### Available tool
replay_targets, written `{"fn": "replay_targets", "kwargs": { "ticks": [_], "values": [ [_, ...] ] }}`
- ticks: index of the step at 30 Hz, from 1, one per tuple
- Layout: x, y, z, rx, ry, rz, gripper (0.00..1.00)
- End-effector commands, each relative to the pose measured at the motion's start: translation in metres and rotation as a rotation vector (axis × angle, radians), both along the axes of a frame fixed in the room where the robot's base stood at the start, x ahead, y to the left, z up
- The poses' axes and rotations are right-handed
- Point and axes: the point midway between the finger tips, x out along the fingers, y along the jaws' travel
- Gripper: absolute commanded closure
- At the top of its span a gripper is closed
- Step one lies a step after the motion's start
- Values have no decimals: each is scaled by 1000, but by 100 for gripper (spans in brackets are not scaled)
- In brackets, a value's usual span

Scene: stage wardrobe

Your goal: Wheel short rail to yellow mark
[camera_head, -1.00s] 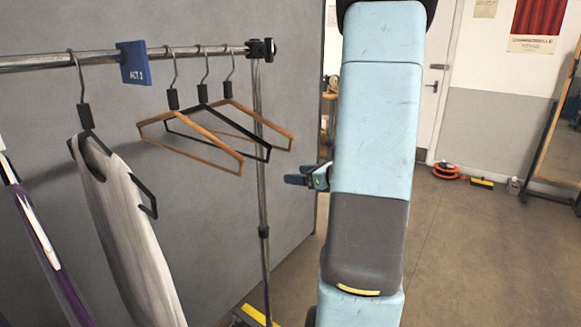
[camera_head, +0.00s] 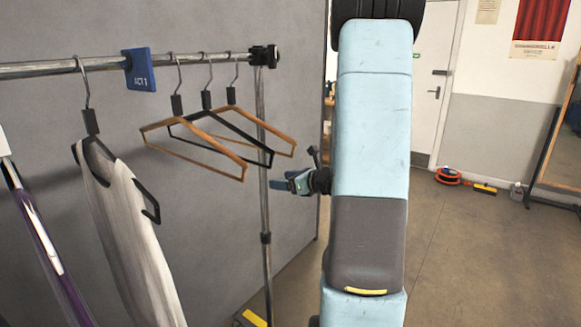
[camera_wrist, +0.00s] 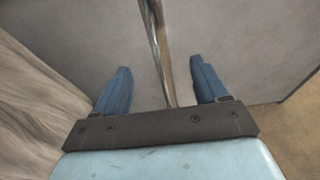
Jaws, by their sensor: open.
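The clothes rail has a chrome top bar (camera_head: 196,60) and an upright post (camera_head: 264,215) at its right end. My gripper (camera_head: 282,184) is open beside this post, partly hidden by my arm. In the wrist view the post (camera_wrist: 158,45) stands between the two blue fingers (camera_wrist: 160,70), with a gap on each side. The fingers are not closed on it. A yellow strip (camera_head: 254,318) shows at the bottom edge near the post's foot; I cannot tell whether it is on the floor or on the rail's base.
A blue ACT 1 tag (camera_head: 140,70), empty hangers (camera_head: 215,150) and a pale garment (camera_head: 130,240) hang on the bar. A grey panel (camera_head: 190,230) stands behind. A mirror (camera_head: 555,150) is at the right; the floor (camera_head: 460,260) before it is clear.

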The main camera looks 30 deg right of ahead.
Motion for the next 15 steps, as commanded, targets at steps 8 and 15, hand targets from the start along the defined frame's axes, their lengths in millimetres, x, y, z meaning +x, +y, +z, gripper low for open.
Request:
{"fn": "replay_targets", "kwargs": {
  "ticks": [8, 15],
  "values": [
    [17, 7, -5, 2, 0, 2, 28],
    [30, 13, -9, 0, 0, 1, 28]
  ]
}}
